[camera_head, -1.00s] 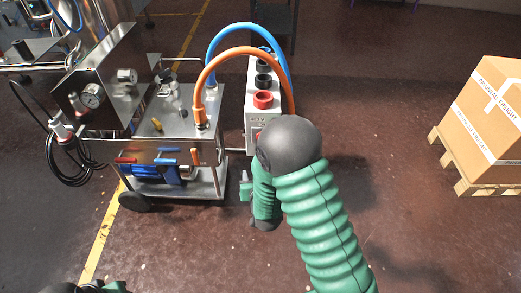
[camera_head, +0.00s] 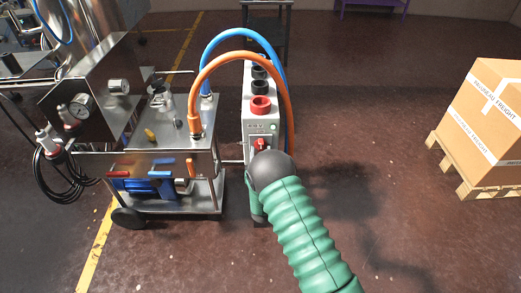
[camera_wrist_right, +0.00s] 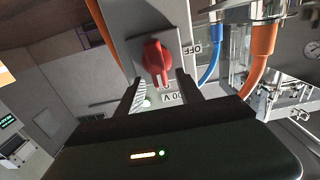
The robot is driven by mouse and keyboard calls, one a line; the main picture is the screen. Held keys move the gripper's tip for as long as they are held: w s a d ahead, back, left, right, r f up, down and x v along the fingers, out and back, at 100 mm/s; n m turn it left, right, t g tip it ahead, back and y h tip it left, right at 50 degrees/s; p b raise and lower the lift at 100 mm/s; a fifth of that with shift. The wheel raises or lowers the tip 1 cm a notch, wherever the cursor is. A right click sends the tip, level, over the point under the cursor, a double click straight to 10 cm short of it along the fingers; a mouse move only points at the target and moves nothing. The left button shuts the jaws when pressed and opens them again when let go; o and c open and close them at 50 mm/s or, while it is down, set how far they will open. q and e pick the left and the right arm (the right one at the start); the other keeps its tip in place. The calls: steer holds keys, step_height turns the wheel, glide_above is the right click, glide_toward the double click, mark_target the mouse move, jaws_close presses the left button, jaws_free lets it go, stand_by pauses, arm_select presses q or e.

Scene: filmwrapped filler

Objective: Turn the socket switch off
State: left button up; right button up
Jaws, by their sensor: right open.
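The socket switch (camera_head: 260,145) is a red rotary knob on the front of a light grey control box (camera_head: 262,127), below a red round socket. In the right wrist view the red knob (camera_wrist_right: 157,58) sits on a pale plate with "OFF" lettering to its right. My right gripper (camera_wrist_right: 157,92) is open, its two fingers on either side of the knob's lower end. I cannot tell whether they touch it. In the head view my right wrist hides the gripper and the box's lower part. My left gripper is not in view.
A steel filler cart (camera_head: 165,140) stands left of the box, with an orange hose (camera_head: 240,57) and a blue hose (camera_head: 236,33) arching over to it. A cardboard box (camera_head: 490,120) on a pallet stands at the right. The floor between is clear.

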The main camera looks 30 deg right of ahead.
mark_target(261, 148)
steer(key=shift+x, duration=1.35)
steer(key=shift+f, duration=0.1)
jaws_close()
